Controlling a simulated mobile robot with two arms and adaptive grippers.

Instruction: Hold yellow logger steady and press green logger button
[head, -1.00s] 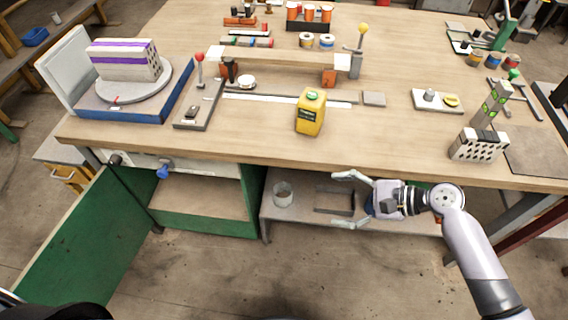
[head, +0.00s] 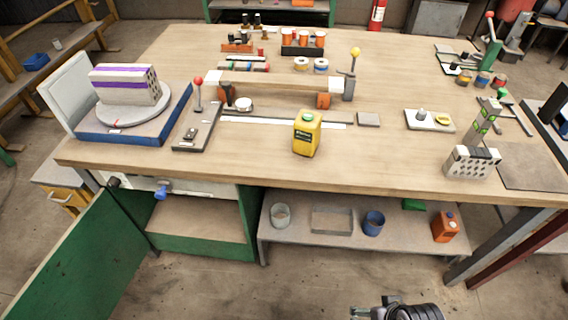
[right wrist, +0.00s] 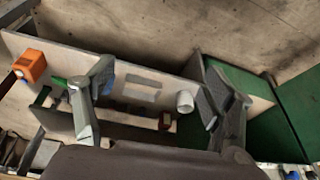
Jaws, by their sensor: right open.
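The yellow logger (head: 306,138) is a yellow canister-shaped body with a dark label. It stands upright on the workbench, near the front edge and about mid-width. Its green button (head: 308,117) is on top and uncovered. Nothing touches the logger. Part of my right arm shows at the bottom edge of the head view, well below the bench and away from the logger. In the right wrist view my right gripper (right wrist: 157,85) is open and empty, fingers spread wide, facing the lower shelf. My left gripper is in neither view.
A wooden bridge-like piece (head: 277,83) stands behind the logger, and a grey block (head: 368,119) lies to its right. A hollow brick (head: 472,162) is near the right front. The lower shelf holds an orange canister (head: 445,228) and a blue can (head: 373,223). The bench front around the logger is clear.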

